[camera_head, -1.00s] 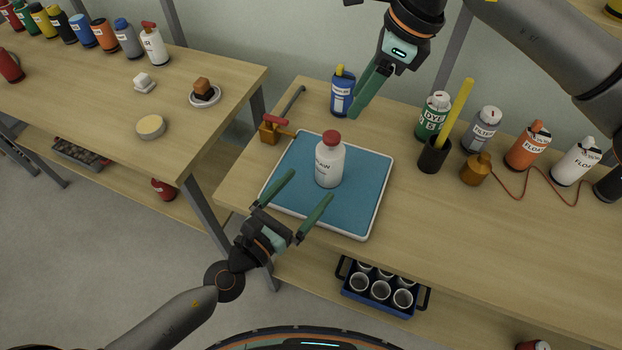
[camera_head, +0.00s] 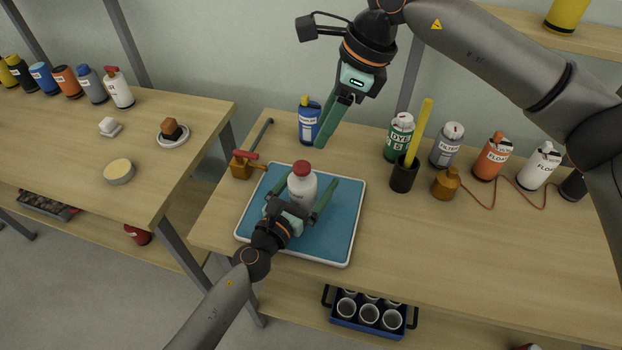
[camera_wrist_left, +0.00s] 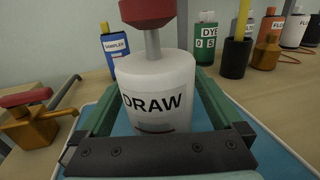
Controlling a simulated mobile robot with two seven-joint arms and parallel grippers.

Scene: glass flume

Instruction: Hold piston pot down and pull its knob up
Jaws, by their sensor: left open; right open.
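The piston pot (camera_head: 301,188) is a white pot with a red knob (camera_head: 302,168) on top, upright on a blue mat in a white tray (camera_head: 342,228). In the left wrist view the pot (camera_wrist_left: 157,85) reads "DRAW", and its red knob (camera_wrist_left: 145,12) sits on a grey stem. My left gripper (camera_head: 308,192) is open, with its green fingers on either side of the pot's body. Whether they touch it I cannot tell. My right gripper (camera_head: 332,125) hangs above and behind the pot, pointing down, near the blue sampler bottle. The gap between its fingers is hard to see.
The blue sampler bottle (camera_head: 309,121) and a brass valve with a red handle (camera_head: 244,163) stand behind and left of the tray. A dark cup with a yellow rod (camera_head: 404,176), a green dye bottle (camera_head: 399,137) and several floats stand right. The front right tabletop is clear.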

